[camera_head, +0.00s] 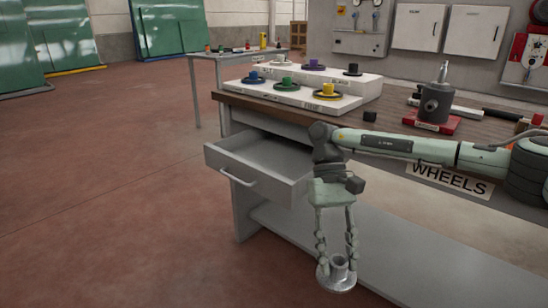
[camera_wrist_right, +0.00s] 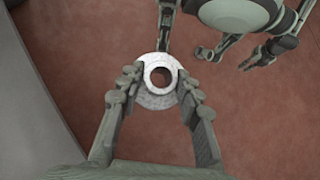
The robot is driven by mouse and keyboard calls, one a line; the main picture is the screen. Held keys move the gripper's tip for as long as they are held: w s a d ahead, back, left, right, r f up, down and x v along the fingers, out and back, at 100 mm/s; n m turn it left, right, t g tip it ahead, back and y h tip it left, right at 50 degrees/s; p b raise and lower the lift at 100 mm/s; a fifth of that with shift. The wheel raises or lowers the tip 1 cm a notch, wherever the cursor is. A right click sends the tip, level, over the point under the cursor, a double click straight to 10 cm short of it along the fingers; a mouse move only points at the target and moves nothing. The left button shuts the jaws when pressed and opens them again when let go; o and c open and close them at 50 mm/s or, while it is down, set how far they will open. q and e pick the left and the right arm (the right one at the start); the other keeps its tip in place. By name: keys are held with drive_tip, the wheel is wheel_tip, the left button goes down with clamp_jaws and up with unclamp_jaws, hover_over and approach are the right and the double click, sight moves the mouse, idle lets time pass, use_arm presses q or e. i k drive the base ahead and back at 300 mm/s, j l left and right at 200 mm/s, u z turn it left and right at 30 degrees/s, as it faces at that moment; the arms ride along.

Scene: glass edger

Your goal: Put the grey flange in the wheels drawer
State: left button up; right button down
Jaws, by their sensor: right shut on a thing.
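The grey flange (camera_head: 337,277), a round disc with a hollow hub, hangs upright from my right gripper (camera_head: 337,256), whose fingers are shut on its hub. It also shows in the wrist view (camera_wrist_right: 157,95), between the fingertips. An open, apparently empty grey drawer (camera_head: 262,162) juts from the bench, above and left of the flange. The flange is outside it, in front of the bench. A WHEELS label (camera_head: 448,179) is on the bench front, right of the drawer. My left gripper (camera_wrist_right: 228,58) shows at the upper right of the wrist view, fingers apart and empty.
The workbench (camera_head: 390,128) carries white stepped stands (camera_head: 305,97) with several coloured flanges. A dark grey fixture (camera_head: 436,100) on a red base stands to their right. A lower shelf (camera_head: 350,245) runs beneath the bench. The floor at left is clear.

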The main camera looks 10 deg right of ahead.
sight(279, 163)
drive_tip(key=i+j, duration=0.35)
drive_tip(key=j, duration=0.15)
drive_tip(key=i+j, duration=0.4)
drive_tip(key=j, duration=0.1)
